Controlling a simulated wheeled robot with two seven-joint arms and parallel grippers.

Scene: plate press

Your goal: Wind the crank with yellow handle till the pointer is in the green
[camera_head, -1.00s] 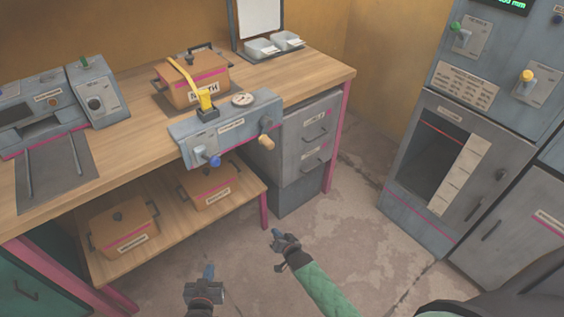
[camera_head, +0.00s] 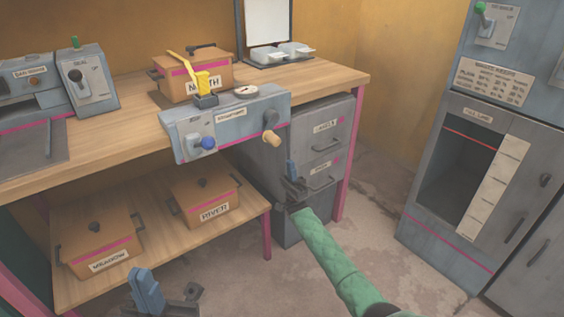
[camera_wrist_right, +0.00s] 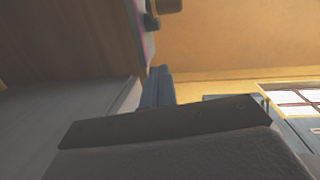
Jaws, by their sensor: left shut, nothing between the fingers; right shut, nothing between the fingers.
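A blue-grey press unit (camera_head: 240,125) is fixed at the table's front edge. Its front has a blue knob (camera_head: 207,143) and a crank-like tan wooden handle (camera_head: 271,138). A bright yellow lever (camera_head: 203,82) tilts up from its top, beside a round white dial (camera_head: 246,91); the pointer is too small to read. My right gripper (camera_head: 291,172) is shut and empty, below and right of the tan handle, apart from it. Its blue fingers also show in the right wrist view (camera_wrist_right: 158,88). My left gripper (camera_head: 147,290) is shut and empty, low in front of the lower shelf.
A lidded tan box (camera_head: 190,84) stands on the table (camera_head: 120,135) behind the unit. More lidded boxes sit on the lower shelf (camera_head: 155,240). Grey drawers (camera_head: 325,140) stand behind my right gripper. Floor is open between them and the tall cabinet (camera_head: 460,170).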

